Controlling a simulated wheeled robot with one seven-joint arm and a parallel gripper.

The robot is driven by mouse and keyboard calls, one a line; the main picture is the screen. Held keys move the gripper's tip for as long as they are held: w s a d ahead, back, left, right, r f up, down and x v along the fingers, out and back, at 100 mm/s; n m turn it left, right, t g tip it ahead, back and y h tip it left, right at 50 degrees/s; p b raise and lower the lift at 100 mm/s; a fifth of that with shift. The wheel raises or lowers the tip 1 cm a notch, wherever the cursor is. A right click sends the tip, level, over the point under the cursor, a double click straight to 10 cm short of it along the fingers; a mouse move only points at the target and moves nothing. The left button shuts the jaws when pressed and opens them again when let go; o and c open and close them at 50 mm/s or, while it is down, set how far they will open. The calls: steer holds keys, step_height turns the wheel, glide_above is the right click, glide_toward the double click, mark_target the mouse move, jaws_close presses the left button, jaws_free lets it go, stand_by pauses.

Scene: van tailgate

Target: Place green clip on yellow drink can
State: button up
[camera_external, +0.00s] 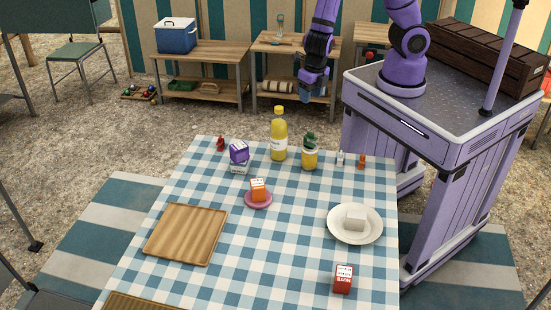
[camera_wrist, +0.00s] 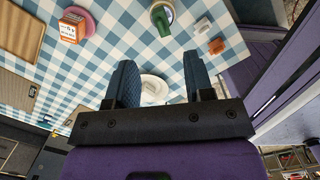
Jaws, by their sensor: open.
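The yellow drink can (camera_external: 310,160) stands upright near the back edge of the checked table. A dark green item (camera_external: 310,140), which looks like the green clip, sits on top of the can. In the wrist view the same green item (camera_wrist: 163,17) shows at the top edge, mostly covering the yellow can. My gripper (camera_external: 307,92) is raised in the air, above and apart from the can. Its two fingers (camera_wrist: 161,82) are spread with nothing between them; the white plate shows far below through the gap.
A tall yellow bottle (camera_external: 279,136) stands left of the can. A small white figure (camera_external: 340,158) and an orange one (camera_external: 362,161) stand to the right. A purple box (camera_external: 239,152), an orange box (camera_external: 258,189), a white plate (camera_external: 341,236) and a wooden tray (camera_external: 160,252) occupy the table.

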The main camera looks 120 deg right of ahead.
step_height(320, 180, up, 12)
steer(key=s+f+m+t+h, duration=0.1)
steer(key=s+m+h, duration=0.15)
steer(key=m, duration=0.35)
steer(key=s+a+r+m+t+y, duration=0.1)
steer(key=s+a+r+m+t, duration=0.1)
steer(key=s+r+m, duration=0.5)
steer(key=s+a+r+m+t+y, duration=0.1)
steer(key=s+r+m+y, duration=0.1)
steer(key=s+r+m, duration=0.5)
steer(key=shift+s+a+r+t, duration=0.4)
steer(key=shift+s+r, duration=1.95)
steer(key=shift+s, duration=0.05)
steer(key=shift+y, duration=0.25)
